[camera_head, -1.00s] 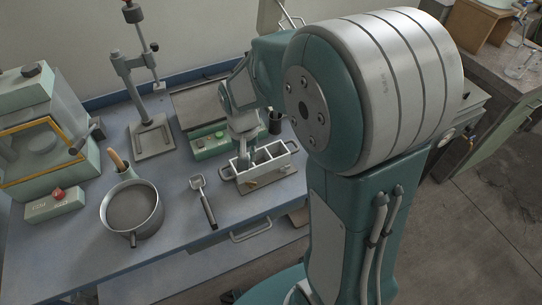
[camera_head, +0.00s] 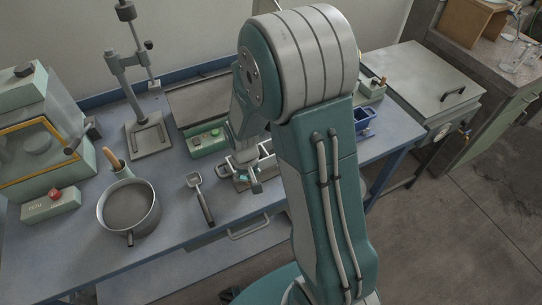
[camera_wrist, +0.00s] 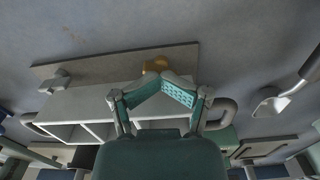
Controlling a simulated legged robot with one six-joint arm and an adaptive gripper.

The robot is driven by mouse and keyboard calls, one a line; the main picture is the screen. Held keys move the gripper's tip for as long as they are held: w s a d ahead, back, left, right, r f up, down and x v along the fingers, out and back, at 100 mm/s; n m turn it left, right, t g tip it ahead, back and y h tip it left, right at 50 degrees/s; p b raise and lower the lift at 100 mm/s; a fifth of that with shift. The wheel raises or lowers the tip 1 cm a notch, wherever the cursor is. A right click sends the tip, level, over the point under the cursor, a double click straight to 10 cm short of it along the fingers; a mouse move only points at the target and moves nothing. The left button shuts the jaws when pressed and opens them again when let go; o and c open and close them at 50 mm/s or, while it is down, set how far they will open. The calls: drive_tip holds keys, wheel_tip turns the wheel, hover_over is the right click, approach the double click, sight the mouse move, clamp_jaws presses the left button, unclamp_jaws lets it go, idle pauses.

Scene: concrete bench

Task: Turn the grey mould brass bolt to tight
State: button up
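The grey mould (camera_head: 262,158) is an open box with several compartments and side handles, on a flat base plate; it fills the middle of the wrist view (camera_wrist: 90,110). The brass bolt (camera_wrist: 156,63) is a small yellow piece at the mould's long wall, over the plate. A grey clamp-like piece (camera_wrist: 56,82) sits farther left along that wall. My gripper (camera_wrist: 161,80) is at the bolt, its teal-padded fingers slanting together and their tips hiding the bolt's near side. I cannot tell whether they grip it. The head view shows my gripper (camera_head: 245,177) low at the mould's front side.
A ladle-like tool (camera_head: 203,199) and a pan (camera_head: 130,208) lie left of the mould. A blue bin (camera_head: 365,118) stands right of my arm. The bench front near the tool is clear.

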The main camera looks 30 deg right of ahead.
drive_tip(key=shift+n, duration=0.5)
wheel_tip(320, 180, up, 10)
drive_tip(key=s+r+t, duration=0.5)
drive_tip(key=s+r, duration=0.9)
drive_tip(key=r, duration=0.2)
drive_tip(key=shift+s+r+m+t, duration=0.3)
drive_tip(key=shift+s+r, duration=0.05)
drive_tip(key=shift+s, duration=0.05)
drive_tip(key=shift+w, duration=0.1)
